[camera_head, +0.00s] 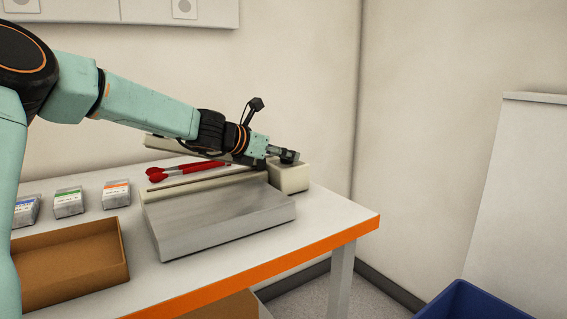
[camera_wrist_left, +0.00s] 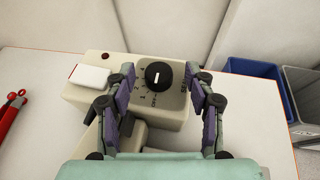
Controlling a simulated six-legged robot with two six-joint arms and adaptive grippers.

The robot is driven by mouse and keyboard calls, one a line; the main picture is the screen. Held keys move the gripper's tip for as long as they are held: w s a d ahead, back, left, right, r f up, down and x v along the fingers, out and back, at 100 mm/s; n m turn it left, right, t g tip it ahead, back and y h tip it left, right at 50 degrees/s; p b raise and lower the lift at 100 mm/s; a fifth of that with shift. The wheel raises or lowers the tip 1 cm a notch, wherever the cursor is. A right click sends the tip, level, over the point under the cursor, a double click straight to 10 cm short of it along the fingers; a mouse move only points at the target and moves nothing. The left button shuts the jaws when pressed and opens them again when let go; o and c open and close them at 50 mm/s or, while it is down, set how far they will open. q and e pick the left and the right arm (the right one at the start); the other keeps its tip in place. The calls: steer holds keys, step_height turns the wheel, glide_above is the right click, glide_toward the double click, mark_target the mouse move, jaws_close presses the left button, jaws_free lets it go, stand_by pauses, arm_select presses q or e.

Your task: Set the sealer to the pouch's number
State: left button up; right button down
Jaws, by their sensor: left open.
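The sealer (camera_head: 220,222) is a grey and cream bench unit near the table's right end. Its cream control box (camera_head: 291,178) sits at its back right. My right gripper is not in view.
Red-handled tools (camera_head: 170,172) lie behind the sealer. A brown open box (camera_head: 75,262) stands at the front left of the white table (camera_head: 350,220). A blue bin (camera_head: 468,302) is on the floor at the right.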

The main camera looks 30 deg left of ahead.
arm_select(q)
steer(key=shift+w+f, duration=0.4)
steer(key=shift+w, duration=0.2)
steer(key=shift+s+d+r, duration=0.1)
steer(key=shift+s+r, duration=0.05)
steer(key=shift+r, duration=0.05)
steer(key=shift+c, duration=0.2)
steer(key=shift+f, duration=0.1)
steer(key=c, duration=0.4)
jaws_close()
steer(key=shift+a+r+m+h+p, duration=0.2)
steer(key=shift+m+h+p, duration=0.3)
steer(key=shift+p, duration=0.6)
steer(key=shift+f+m+h+p, duration=0.1)
steer(key=shift+m+h+p, duration=0.2)
steer(key=shift+h+p, duration=0.15)
steer(key=shift+o, duration=2.1)
jaws_free()
